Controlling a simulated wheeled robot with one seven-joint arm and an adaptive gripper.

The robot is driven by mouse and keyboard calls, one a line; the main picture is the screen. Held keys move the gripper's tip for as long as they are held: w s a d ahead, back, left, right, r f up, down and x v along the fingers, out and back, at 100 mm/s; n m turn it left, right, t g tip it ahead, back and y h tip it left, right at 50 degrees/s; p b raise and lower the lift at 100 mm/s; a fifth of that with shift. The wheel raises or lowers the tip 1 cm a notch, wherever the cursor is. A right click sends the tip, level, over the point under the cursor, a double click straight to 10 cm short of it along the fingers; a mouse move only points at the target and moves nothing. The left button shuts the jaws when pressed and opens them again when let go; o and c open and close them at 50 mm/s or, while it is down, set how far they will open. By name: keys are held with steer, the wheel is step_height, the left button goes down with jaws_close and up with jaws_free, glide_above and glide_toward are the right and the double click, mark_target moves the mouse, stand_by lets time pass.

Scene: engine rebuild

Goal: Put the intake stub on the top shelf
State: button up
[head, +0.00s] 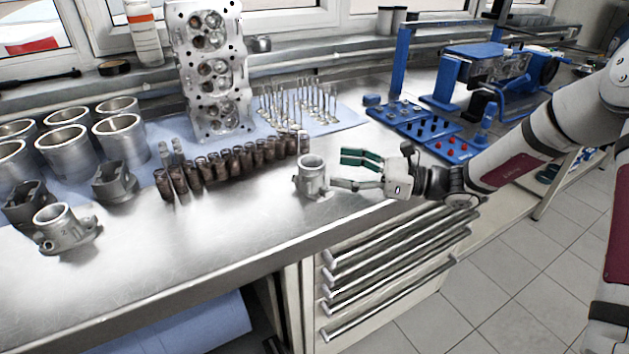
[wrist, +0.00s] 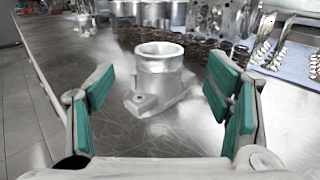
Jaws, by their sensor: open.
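A grey metal intake stub (head: 311,175), a short round tube on a flanged base, stands upright on the steel bench near its front edge. It also shows in the wrist view (wrist: 160,72), ahead of and between the fingers. My gripper (head: 346,170) is open with green finger pads, just right of the stub and pointing at it. The fingers are not closed on it. A similar flanged stub (head: 65,230) stands at the bench's left front. I cannot tell which shelf is the top shelf.
A row of dark brown cylindrical parts (head: 235,162) stands behind the stub. A cylinder head (head: 208,75), upright valves (head: 300,100) and cylinder liners (head: 62,140) stand farther back. Blue fixtures (head: 425,125) stand at right. The bench front (head: 190,250) is clear; drawers (head: 390,260) are below.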

mark_target(312, 164)
steer(key=a, duration=0.3)
steer(key=w+a, duration=0.1)
steer(key=a, duration=0.3)
steer(key=shift+w+a+f, duration=0.1)
steer(key=shift+w+f, duration=0.05)
steer(key=shift+w, duration=0.05)
steer(key=c, duration=1.7)
